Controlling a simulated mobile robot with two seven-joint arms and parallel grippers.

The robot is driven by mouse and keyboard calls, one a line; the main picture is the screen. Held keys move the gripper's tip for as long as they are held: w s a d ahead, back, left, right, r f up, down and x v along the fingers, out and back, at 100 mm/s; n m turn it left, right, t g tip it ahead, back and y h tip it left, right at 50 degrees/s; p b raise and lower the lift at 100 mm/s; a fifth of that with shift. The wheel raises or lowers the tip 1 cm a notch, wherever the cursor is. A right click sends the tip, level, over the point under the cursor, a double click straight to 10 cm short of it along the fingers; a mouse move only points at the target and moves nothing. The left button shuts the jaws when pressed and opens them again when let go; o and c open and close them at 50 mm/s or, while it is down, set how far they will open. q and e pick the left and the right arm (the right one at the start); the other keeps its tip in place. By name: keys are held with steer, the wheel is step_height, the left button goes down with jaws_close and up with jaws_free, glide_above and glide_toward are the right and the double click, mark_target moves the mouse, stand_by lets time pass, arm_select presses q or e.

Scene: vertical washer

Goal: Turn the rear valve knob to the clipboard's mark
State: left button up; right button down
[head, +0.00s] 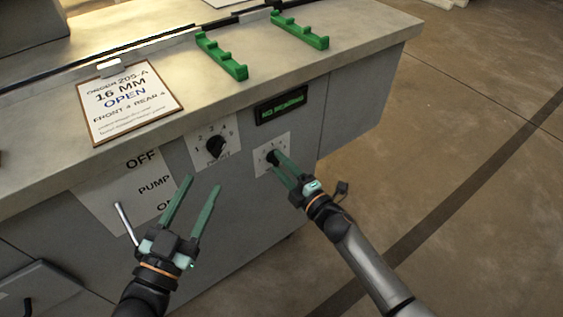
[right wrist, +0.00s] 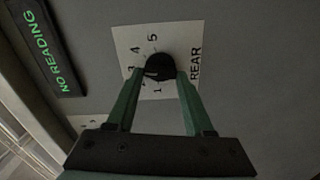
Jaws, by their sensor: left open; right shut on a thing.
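The rear valve knob (right wrist: 160,65) is a round black knob on a white dial plate marked REAR (right wrist: 187,40), with numbers 1 to 5 around it. My right gripper (right wrist: 161,76) is shut on this knob, one finger on each side. The head view also shows the knob (head: 271,156) between the fingertips. I cannot clearly tell which number its pointer faces. The clipboard (head: 128,103) lies on the counter and reads "16 MM OPEN, FRONT 4 REAR 4". My left gripper (head: 203,184) is open and empty in front of the cabinet, below the front knob (head: 215,146).
A dark display (head: 281,106) above the rear dial reads NO READING. A pump panel (head: 140,190) with a lever (head: 127,223) is at left. Green brackets (head: 221,56) stand on the counter. The floor at right is clear.

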steer(key=m+p, duration=0.2)
steer(key=m, duration=0.3)
steer(key=shift+r+m, duration=0.1)
steer(key=shift+m, duration=0.2)
arm_select(q)
steer(key=s+f+n+g+y, duration=0.2)
steer(key=f+g, duration=0.4)
steer(key=f, duration=0.8)
steer(key=shift+s+a+f, duration=0.2)
steer(key=shift+s, duration=0.45)
arm_select(e)
steer(key=shift+m, duration=0.3)
steer(key=shift+c, duration=1.4)
jaws_free()
